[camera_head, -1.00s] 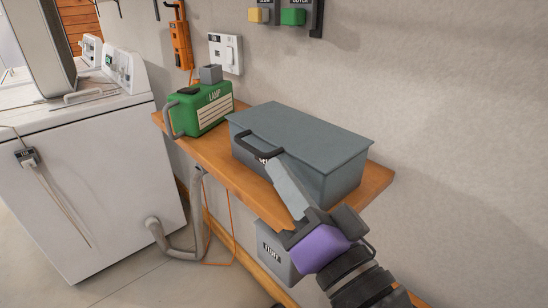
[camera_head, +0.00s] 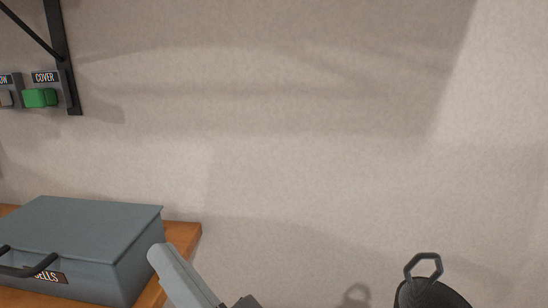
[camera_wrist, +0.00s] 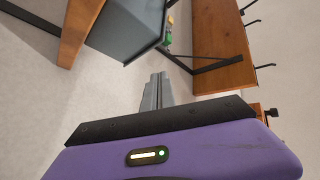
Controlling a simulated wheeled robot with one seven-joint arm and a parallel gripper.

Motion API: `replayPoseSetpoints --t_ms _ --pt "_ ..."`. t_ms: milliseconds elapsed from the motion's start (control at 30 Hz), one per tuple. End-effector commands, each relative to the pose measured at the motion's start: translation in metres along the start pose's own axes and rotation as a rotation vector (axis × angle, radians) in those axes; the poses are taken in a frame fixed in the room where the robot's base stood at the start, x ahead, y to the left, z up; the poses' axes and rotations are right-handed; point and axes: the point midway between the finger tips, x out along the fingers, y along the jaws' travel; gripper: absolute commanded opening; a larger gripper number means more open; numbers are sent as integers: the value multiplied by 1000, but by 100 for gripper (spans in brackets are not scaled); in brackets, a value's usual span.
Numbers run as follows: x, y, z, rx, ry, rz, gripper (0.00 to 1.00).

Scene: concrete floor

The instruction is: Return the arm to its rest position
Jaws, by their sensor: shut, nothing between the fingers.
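My gripper (camera_head: 180,275) shows at the bottom of the head view, just right of the grey-blue box. Its fingers are together with nothing between them. In the wrist view, the closed fingers (camera_wrist: 157,90) point away above my purple wrist housing. The grey-blue lidded box (camera_head: 80,240) has a dark handle and a label ending in "ELLS". It sits on the wooden shelf (camera_head: 183,238) at the lower left. My gripper is apart from the box's handle.
A bracket (camera_head: 66,60) and a green block (camera_head: 40,97) under a "COVER" label are on the wall at upper left. A dark object with a ring handle (camera_head: 423,268) stands at lower right. A wooden board with hooks (camera_wrist: 222,50) shows in the wrist view. The middle wall is bare.

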Motion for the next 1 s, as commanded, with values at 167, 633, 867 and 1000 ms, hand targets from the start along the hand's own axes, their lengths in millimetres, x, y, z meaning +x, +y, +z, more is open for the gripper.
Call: replayPoseSetpoints --t_ms 167,633,867,1000 --pt "-49 44 -18 -109 112 181 0" --pt "-239 90 -35 -490 152 666 0" --pt "-322 67 -31 -644 31 836 0" --pt "-367 44 -27 -701 -76 922 0"
